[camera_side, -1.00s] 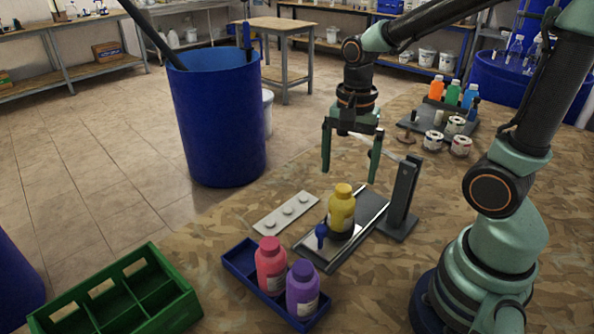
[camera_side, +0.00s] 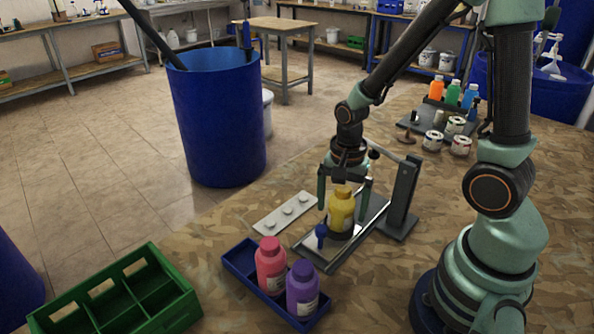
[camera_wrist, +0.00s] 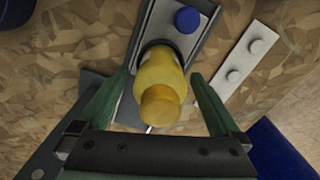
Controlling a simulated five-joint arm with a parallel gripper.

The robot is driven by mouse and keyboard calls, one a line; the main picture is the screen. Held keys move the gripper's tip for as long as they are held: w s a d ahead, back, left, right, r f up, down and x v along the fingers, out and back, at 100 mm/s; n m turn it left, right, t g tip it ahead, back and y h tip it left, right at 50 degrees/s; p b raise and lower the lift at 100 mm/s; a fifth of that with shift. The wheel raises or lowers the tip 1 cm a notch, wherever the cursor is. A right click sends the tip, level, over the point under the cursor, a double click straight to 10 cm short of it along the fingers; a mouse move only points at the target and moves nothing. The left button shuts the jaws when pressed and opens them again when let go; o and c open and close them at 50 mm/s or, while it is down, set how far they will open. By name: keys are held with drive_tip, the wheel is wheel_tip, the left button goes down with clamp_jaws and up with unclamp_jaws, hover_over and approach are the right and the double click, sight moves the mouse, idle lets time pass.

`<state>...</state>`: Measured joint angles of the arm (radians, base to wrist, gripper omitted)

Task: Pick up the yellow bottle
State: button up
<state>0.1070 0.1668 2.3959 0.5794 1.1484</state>
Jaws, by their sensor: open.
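The yellow bottle (camera_side: 341,213) stands upright on a grey metal tray-like stand (camera_side: 318,258) in the side view. In the wrist view the yellow bottle (camera_wrist: 160,84) is seen from above, its cap toward the camera. My gripper (camera_side: 342,205) is open, with its fingers pointing down on either side of the bottle's upper part. The wrist view shows the gripper (camera_wrist: 158,92) with one green finger left and one right of the bottle, and gaps on both sides.
A blue knob (camera_side: 321,233) sits on the stand in front of the bottle. A dark upright post (camera_side: 403,192) rises close at the right. A blue tray (camera_side: 240,263) holds a red bottle (camera_side: 271,265) and a purple bottle (camera_side: 302,289). A green crate (camera_side: 180,309) is at front left.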

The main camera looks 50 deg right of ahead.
drive_tip(key=shift+f, duration=0.15)
clamp_jaws()
drive_tip(key=shift+r, duration=0.2)
wheel_tip(320, 180, up, 20)
drive_tip(key=shift+f, duration=0.15)
idle(0.5)
